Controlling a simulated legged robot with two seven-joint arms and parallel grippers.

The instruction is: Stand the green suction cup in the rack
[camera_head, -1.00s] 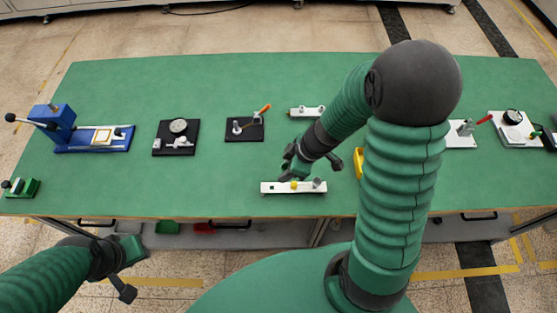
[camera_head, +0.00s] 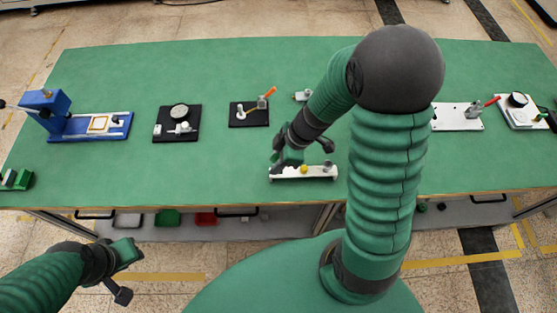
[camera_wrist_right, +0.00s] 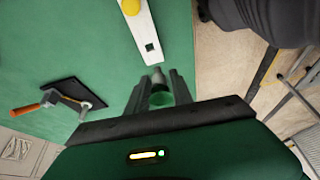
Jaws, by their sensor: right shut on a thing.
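My right gripper (camera_head: 281,161) is over the left end of the white rack (camera_head: 289,173) in the head view. In the right wrist view the right gripper (camera_wrist_right: 158,93) is shut on the green suction cup (camera_wrist_right: 161,98), whose grey stem points toward the rack (camera_wrist_right: 143,29). The rack's near end shows an empty square hole, just beyond the stem; I cannot tell the height between them. A yellow cup (camera_head: 304,168) and a grey cup (camera_head: 328,165) stand in the rack. My left gripper (camera_head: 126,274) is open and empty off the table's front edge.
Behind the rack, a white fixture (camera_head: 301,96) is partly hidden by my right arm. A black plate with an orange-handled clamp (camera_head: 249,115) and a black dial-gauge plate (camera_head: 177,124) lie to the left. The green tabletop (camera_head: 220,170) is clear left of the rack.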

